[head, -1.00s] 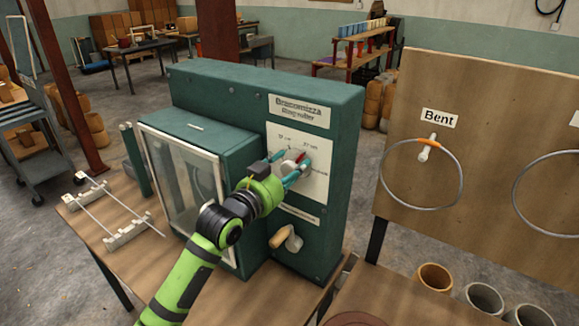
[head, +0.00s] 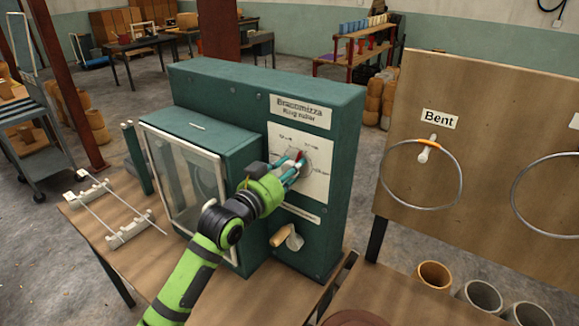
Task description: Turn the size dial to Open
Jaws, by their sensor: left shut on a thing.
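The size dial (head: 299,157) sits on a white label plate (head: 315,184) on the front of the green ring roller machine (head: 341,121). It has a red mark on its face. The words around it are too small to read. My left gripper (head: 295,169) reaches in from the lower left and is shut on the dial, with its fingers partly covering it. My right gripper is not in view.
A crank handle (head: 285,236) sticks out below the dial. A clear-windowed box (head: 183,181) juts out left of my gripper. A rack with rods (head: 116,218) lies on the table. A board (head: 480,140) with metal rings stands at right.

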